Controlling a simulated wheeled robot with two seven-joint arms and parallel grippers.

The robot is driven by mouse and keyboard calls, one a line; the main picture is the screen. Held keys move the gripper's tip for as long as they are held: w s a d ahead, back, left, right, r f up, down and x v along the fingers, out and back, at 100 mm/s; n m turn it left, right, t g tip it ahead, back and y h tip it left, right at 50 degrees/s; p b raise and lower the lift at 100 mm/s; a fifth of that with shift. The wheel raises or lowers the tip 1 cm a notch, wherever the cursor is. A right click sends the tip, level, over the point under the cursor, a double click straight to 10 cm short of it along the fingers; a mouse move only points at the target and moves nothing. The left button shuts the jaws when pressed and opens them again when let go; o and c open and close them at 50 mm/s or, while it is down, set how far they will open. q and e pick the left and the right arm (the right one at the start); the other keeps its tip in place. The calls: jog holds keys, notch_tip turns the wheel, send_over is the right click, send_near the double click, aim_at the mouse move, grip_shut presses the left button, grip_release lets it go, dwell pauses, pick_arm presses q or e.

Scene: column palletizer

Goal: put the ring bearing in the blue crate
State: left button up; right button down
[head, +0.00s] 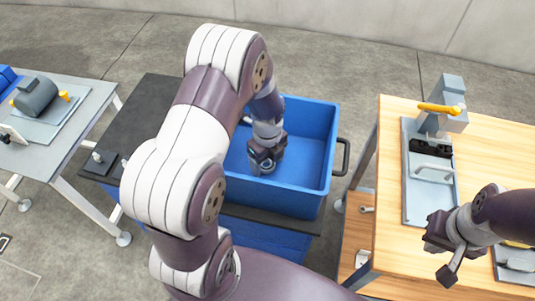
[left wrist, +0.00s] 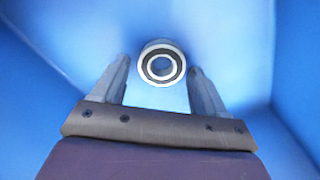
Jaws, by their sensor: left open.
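The blue crate (head: 327,150) stands on a dark bench in the middle of the head view. My left gripper (head: 266,167) reaches down inside it from above, partly covered by my own arm. The ring bearing (left wrist: 161,64), a silver ring with a dark band, shows in the left wrist view between the fingertips of my left gripper (left wrist: 160,68). The fingers are open, with a small gap on each side of the bearing, against the blue crate interior. My right gripper (head: 442,257) hangs over the wooden table at the right, its fingers apart and nothing between them.
The wooden table (head: 482,150) on the right carries a grey tray (head: 417,188) with dark and grey parts and a grey fixture with a yellow handle (head: 440,108). A grey table (head: 85,125) with a motor-like part stands at the left. The crate's right side is empty.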

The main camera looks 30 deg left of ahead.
pick_arm(q)
notch_tip(320, 180, up, 12)
jog(key=shift+b, duration=0.45)
